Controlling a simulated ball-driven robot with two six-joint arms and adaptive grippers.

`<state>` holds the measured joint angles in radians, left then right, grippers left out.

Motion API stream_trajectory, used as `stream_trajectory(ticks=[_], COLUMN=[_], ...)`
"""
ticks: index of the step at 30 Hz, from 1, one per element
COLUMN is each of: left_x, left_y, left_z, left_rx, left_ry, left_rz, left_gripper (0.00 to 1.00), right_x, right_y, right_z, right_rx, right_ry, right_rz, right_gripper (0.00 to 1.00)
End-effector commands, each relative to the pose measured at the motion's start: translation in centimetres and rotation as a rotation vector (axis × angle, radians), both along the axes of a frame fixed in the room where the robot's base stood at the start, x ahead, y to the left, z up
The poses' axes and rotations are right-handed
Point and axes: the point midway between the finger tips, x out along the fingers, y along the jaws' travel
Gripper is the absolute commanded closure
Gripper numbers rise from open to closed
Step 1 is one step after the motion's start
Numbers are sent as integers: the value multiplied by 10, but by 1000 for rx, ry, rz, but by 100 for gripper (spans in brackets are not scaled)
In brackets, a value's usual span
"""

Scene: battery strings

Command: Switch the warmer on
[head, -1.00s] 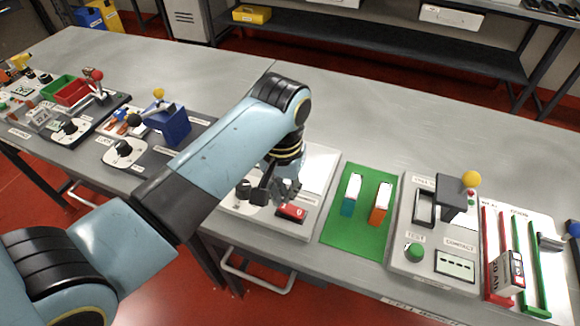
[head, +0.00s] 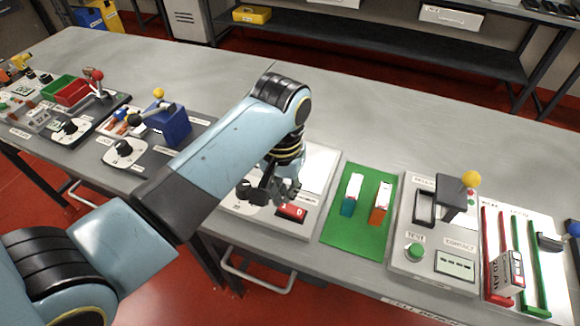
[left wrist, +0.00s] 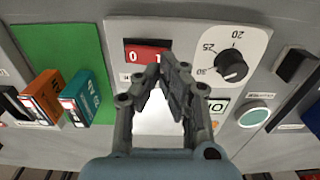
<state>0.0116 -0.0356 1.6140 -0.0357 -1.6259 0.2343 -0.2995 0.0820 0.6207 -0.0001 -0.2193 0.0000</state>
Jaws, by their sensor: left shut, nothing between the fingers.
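The warmer is a light panel (head: 236,207) with a red rocker switch (head: 291,211), a black dial and a pale plate (head: 319,165). In the left wrist view the red switch (left wrist: 143,54) shows a white 0 at its left end, and the dial (left wrist: 231,66) is to its right. My left gripper (head: 288,194) is shut and empty, pointing down over the panel. In the left wrist view its fingertips (left wrist: 168,62) are at the right end of the switch and hide part of it. I cannot tell whether they touch it. My right gripper is out of view.
A green mat (head: 342,226) with two battery cells stands right of the warmer. Beyond it are a tester (head: 403,250) with a yellow-knobbed lever and a rack of red and green rails (head: 535,270). Other stations stand at the left. The table's back is clear.

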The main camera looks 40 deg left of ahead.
Motion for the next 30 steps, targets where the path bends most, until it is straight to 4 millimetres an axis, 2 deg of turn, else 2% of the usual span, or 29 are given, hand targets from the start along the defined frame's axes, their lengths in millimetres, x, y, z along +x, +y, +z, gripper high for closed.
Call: stream_trajectory(ticks=[30], left_x=[0], left_y=[0], left_z=[-12], left_rx=[0], left_ry=[0], left_rz=[0], left_gripper=[100], right_x=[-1], right_y=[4], right_z=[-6], right_rx=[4], right_ry=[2], right_rz=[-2], right_gripper=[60])
